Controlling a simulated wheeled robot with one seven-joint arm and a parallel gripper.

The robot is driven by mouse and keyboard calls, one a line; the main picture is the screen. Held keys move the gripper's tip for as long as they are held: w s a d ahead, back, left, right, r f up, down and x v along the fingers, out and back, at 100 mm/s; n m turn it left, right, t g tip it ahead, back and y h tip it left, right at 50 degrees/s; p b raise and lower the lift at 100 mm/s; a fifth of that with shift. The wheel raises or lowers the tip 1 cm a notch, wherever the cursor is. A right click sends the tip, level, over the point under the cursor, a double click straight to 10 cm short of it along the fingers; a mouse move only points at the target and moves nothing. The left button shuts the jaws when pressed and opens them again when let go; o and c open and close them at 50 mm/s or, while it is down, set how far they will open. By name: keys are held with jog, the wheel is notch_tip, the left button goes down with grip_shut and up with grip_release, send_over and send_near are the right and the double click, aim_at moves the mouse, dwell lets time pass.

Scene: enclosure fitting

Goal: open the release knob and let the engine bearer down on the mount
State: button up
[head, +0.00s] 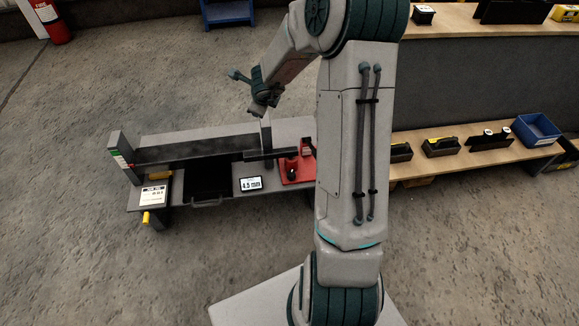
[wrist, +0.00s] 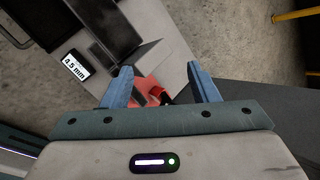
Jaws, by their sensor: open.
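My gripper (wrist: 159,68) is open and empty in the wrist view, its two blue fingers apart. Past the fingertips lies a red plate (wrist: 146,86) with dark and red parts on it. I cannot tell which part is the release knob. A long grey beam (head: 195,148), probably the engine bearer, runs along the bench. My gripper is above the bench; my arm hides its right end. The mount is not clearly identifiable.
A display (head: 250,184) reads 4.5 mm. A dark panel (head: 208,178), a white card (head: 155,196) and a yellow handle (head: 150,218) are to its left. A wooden shelf (head: 435,168) with several dark items and a blue bin (head: 537,130) stands right. The floor in front is clear.

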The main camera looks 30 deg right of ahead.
jog(key=s+d+f+m+g+h, duration=0.1)
jog(key=s+d+f+m+g, duration=0.15)
jog(key=d+f+m, duration=0.4)
jog(key=m+g+y, duration=0.2)
jog(key=m+g, duration=0.3)
jog(key=m, duration=0.4)
send_over(291, 173)
notch_tip(291, 173, down, 9)
jog(key=shift+n, duration=0.25)
notch_tip(291, 173, down, 13)
jog(key=b, duration=0.5)
jog(key=shift+f+b, duration=0.2)
jog(key=shift+b, duration=0.2)
jog(key=c, duration=1)
jog(key=shift+o, duration=0.2)
jog(key=shift+r, duration=0.1)
